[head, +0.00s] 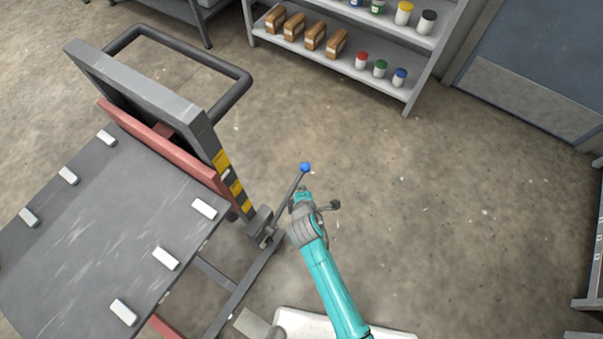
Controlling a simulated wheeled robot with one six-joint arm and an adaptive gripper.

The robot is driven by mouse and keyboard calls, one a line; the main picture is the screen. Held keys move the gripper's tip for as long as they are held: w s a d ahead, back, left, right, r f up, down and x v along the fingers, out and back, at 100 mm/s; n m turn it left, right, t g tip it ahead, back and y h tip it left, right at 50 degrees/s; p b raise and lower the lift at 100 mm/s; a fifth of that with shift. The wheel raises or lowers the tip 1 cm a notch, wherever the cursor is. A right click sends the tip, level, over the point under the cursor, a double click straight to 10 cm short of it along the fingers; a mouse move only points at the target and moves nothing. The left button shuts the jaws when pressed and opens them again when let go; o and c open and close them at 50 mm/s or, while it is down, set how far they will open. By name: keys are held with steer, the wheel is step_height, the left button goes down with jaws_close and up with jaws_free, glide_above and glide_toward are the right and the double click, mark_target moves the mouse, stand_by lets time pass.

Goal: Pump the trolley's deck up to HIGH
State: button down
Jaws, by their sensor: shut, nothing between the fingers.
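The trolley's dark deck (95,225) fills the lower left of the head view, with several white blocks along its edges. A grey upright with yellow and black marks (235,183) stands at the deck's far right corner. A thin pump lever (288,196) with a blue knob (305,167) rises at a slant from a bracket at the trolley's base. My gripper (302,191) is just to the right of the lever, below the knob. It looks shut and holds nothing. I cannot tell whether it touches the lever.
A dark push handle (235,92) sticks out behind the trolley. A shelf unit (340,55) with boxes and jars stands at the back. A blue-grey door (545,65) is at the upper right. The floor (460,200) right of my arm is clear.

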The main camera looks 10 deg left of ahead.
steer(key=s+r+m+y, duration=0.1)
steer(key=s+r+m, duration=0.1)
steer(key=s+r+m+t+y, duration=0.1)
steer(key=s+m, duration=0.1)
steer(key=shift+a+r+t, duration=0.1)
steer(key=shift+r+t, duration=0.2)
steer(key=shift+r, duration=0.05)
glide_toward(301, 171)
steer(key=w+a, duration=0.2)
steer(key=w+a+f, duration=0.1)
steer(key=w+a, duration=0.1)
steer(key=shift+a+f, duration=0.15)
steer(key=shift+a, duration=0.15)
steer(key=shift+w+d+f, duration=0.65)
steer(key=shift+w+f, duration=0.05)
steer(key=shift+w, duration=0.05)
steer(key=shift+w+d+f, duration=0.3)
steer(key=shift+w+f, duration=0.1)
steer(key=shift+f, duration=0.05)
